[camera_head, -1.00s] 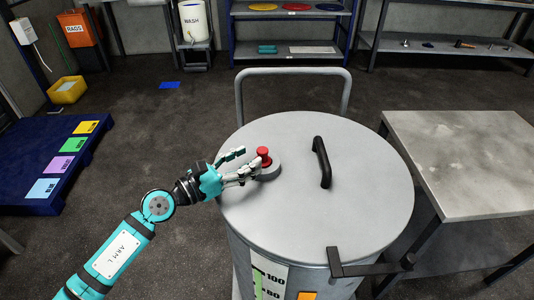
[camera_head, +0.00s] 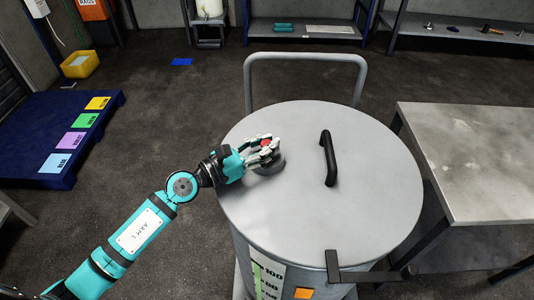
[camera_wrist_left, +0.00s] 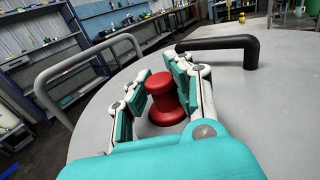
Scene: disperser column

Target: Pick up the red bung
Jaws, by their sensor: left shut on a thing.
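The red bung (camera_head: 266,144) is at the left side of the drum's grey lid (camera_head: 350,225), above a darker grey collar (camera_head: 271,168). In the left wrist view the bung (camera_wrist_left: 167,98) looks like a spool, with a wide top, a narrow waist and a wide lower flange. My left gripper (camera_head: 263,151) is shut on it, with fingers on both sides. It also shows in the left wrist view (camera_wrist_left: 158,92). The fingers partly hide the bung in the head view. I cannot tell whether the bung is still seated in the collar. My right gripper is not in view.
A black handle (camera_head: 328,158) stands on the lid to the right of the bung. A dark bracket (camera_head: 365,274) sits at the lid's front right edge. A grey rail (camera_head: 305,58) rises behind the drum. A bare grey table (camera_head: 470,150) stands to the right.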

